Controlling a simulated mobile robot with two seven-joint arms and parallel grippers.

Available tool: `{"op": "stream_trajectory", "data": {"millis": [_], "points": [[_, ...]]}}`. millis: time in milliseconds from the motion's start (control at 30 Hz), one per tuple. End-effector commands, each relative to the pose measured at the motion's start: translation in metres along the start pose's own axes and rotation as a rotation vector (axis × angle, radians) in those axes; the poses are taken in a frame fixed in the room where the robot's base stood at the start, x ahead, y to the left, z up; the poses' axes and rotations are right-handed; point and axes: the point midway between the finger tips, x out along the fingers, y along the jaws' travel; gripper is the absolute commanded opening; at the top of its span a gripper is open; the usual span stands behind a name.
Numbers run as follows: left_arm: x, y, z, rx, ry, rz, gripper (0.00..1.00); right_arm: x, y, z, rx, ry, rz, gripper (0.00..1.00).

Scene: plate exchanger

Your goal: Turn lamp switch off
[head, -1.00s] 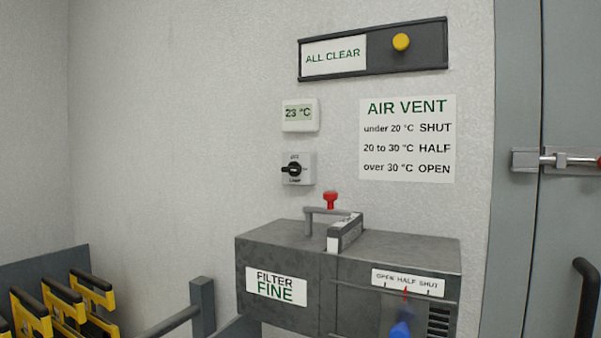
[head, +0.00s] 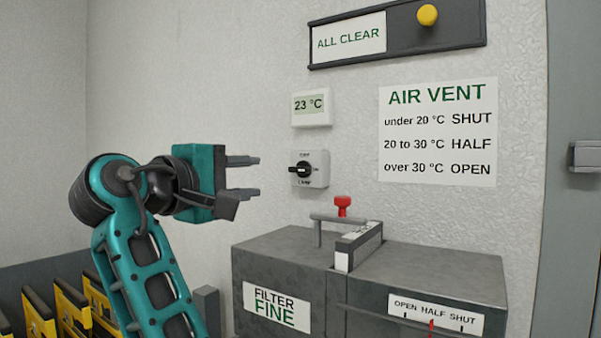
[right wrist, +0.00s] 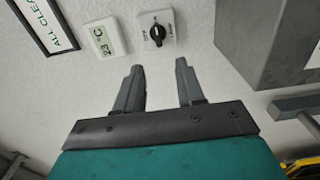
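The lamp switch (head: 318,170) is a small white wall plate with a black rotary knob, under the thermometer display. Its small lettering is hard to read; the lower word looks like "LAMP". The knob lies level, its light-marked end to the left. My right gripper (head: 257,176) is left of the switch, fingers apart and empty, pointing right toward it. In the right wrist view the switch (right wrist: 157,28) is beyond the open fingertips (right wrist: 159,65), with a gap. Nothing touches the knob. My left gripper is not in view.
A 23 °C display (head: 311,107) is just above the switch. A grey filter box (head: 290,250) with a handle and a red knob (head: 342,204) juts out below. An AIR VENT sign (head: 438,132) and an ALL CLEAR panel (head: 400,40) are on the wall. Yellow-black racks (head: 70,310) stand lower left.

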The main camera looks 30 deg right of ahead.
Motion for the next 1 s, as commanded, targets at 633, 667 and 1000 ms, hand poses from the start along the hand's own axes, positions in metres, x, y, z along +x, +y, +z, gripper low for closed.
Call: {"op": "stream_trajectory", "data": {"millis": [633, 667, 1000], "points": [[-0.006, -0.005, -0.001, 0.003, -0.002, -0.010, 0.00, 0.105, 0.003, 0.003, 0.000, -0.008, 0.001, 0.38], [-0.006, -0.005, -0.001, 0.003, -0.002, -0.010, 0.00, 0.109, 0.003, 0.002, 0.000, -0.007, 0.001, 0.38], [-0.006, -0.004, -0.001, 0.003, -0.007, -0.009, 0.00, 0.128, 0.002, 0.002, 0.001, -0.004, 0.000, 0.38]]}}
